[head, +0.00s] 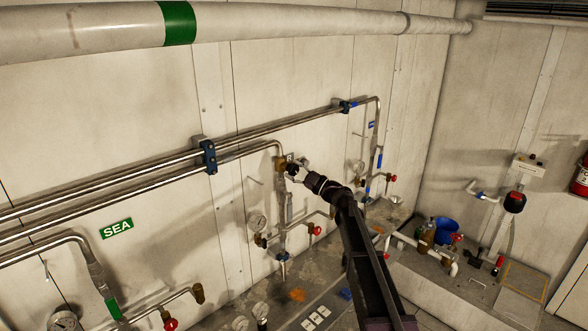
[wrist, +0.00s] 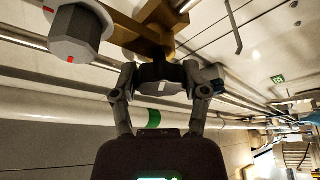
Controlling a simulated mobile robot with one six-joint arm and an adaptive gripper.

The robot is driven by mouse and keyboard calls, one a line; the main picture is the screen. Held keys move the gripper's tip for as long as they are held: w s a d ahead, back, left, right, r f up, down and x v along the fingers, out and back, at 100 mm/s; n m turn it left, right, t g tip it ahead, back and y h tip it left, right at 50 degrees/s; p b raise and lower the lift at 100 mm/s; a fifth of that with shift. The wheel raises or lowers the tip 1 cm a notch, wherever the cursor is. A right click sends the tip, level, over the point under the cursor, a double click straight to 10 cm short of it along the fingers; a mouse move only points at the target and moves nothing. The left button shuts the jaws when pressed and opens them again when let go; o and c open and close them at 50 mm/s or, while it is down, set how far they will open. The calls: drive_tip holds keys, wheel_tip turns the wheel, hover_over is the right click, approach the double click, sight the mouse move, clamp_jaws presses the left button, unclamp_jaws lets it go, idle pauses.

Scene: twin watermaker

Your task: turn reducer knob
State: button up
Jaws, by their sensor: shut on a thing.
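My gripper (wrist: 163,76) is shut on the knob, one finger on each side. In the head view, my gripper (head: 293,174) reaches to the brass reducer (head: 281,163) at the end of the upper steel pipe on the wall. The knob is small and dark there and partly hidden by the gripper.
A grey-white round part with red marks (wrist: 74,33) is close to the left of the knob. Steel pipes (head: 130,186) run along the wall to the left. A blue bucket (head: 446,231) stands at the right.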

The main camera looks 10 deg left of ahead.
drive_tip(key=shift+w+r+n+g+p, duration=0.1)
drive_tip(key=shift+n+g+p, duration=0.65)
drive_tip(key=shift+n, duration=1.15)
drive_tip(key=o, duration=1.1)
drive_tip(key=shift+o, duration=0.2)
drive_tip(key=shift+f+m+b, duration=0.2)
drive_tip(key=shift+m+b, duration=0.1)
drive_tip(key=shift+b, duration=0.1)
